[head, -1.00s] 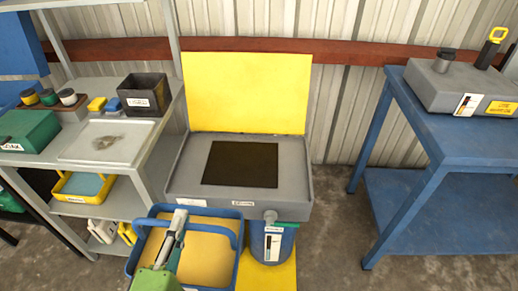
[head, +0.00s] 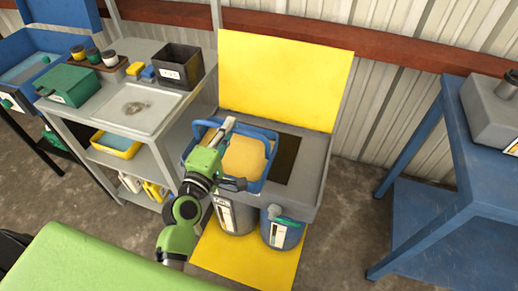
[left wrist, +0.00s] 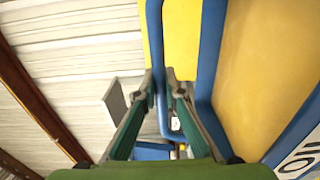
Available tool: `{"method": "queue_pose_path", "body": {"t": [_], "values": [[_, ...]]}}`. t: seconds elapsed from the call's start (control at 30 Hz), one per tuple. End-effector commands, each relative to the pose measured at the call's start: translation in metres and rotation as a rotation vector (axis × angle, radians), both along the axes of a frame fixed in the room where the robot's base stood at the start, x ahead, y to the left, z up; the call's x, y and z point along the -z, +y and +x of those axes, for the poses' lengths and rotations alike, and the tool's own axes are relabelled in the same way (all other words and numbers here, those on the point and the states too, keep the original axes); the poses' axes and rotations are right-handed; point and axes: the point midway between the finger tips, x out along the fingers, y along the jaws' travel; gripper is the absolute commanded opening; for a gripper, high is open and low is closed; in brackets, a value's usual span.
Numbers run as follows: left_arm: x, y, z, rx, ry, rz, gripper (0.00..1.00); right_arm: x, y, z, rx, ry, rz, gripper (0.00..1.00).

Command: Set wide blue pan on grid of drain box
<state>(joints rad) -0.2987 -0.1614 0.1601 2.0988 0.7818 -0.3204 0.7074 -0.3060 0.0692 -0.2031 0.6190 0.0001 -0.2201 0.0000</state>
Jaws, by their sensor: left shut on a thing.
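The wide blue pan (head: 262,188), with a tan inside (head: 245,155), hangs level or nearly so from its blue arched handle. My left gripper (head: 229,126) is shut on that handle. In the left wrist view, the fingers of my left gripper (left wrist: 160,82) close around the blue handle (left wrist: 157,45). The grey drain box (head: 311,180) is below and behind the pan. Its dark grid (head: 287,158) shows to the right of the pan, which hides its left part. I cannot tell whether the pan touches the box. My right gripper is not in view.
A yellow panel (head: 285,75) stands behind the drain box. A grey shelf unit (head: 165,115) with a black bin (head: 178,65) is close on the left. A blue table (head: 490,190) stands at the right. Buckets (head: 282,228) stand under the box.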

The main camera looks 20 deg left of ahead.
Motion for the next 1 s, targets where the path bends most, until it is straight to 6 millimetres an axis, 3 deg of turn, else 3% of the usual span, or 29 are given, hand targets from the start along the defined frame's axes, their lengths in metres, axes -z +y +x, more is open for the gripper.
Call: {"method": "queue_pose_path", "body": {"t": [0.03,0.17,0.37,0.7,1.0], "values": [[-0.008,0.002,0.006,-0.002,-0.009,-0.001,0.00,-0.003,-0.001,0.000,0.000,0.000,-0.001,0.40],[-0.008,0.003,0.016,0.000,-0.007,-0.002,0.00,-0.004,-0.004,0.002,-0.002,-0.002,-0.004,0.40],[0.002,-0.004,0.039,0.002,-0.006,-0.001,0.00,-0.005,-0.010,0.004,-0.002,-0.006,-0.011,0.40],[0.031,-0.022,0.101,0.002,-0.007,0.000,0.00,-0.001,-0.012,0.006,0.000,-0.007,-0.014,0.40],[0.077,-0.032,0.137,0.001,-0.007,0.003,0.00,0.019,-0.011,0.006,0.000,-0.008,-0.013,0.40]]}}
